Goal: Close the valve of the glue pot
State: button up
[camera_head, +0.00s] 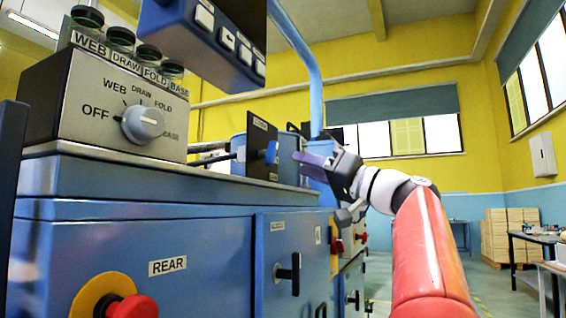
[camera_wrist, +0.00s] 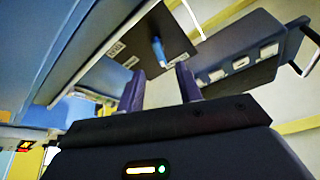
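A small blue handle (camera_head: 272,152), which looks like the valve, sits on a dark upright plate (camera_head: 262,135) with a small label, on top of the blue machine. In the wrist view the blue handle (camera_wrist: 159,50) stands out from the dark plate (camera_wrist: 135,45), ahead of my fingers and roughly between them. My gripper (camera_head: 300,157) is to the right of the handle in the head view. In the wrist view my gripper (camera_wrist: 160,76) has its two purple fingers apart with nothing between them. The handle and fingers appear apart. The glue pot itself is not clearly visible.
A grey box with a rotary selector (camera_head: 143,124) stands on the machine at the left. A button panel (camera_head: 215,35) hangs above; a similar panel shows right in the wrist view (camera_wrist: 240,60). A red emergency button (camera_head: 132,307) is low on the front.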

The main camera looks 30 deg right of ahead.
aim_at(275, 156)
jog(key=p+x, duration=0.3)
jog(key=x, duration=0.4)
jog(key=shift+w+r, duration=0.1)
jog(key=shift+w, duration=0.2)
grip_shut()
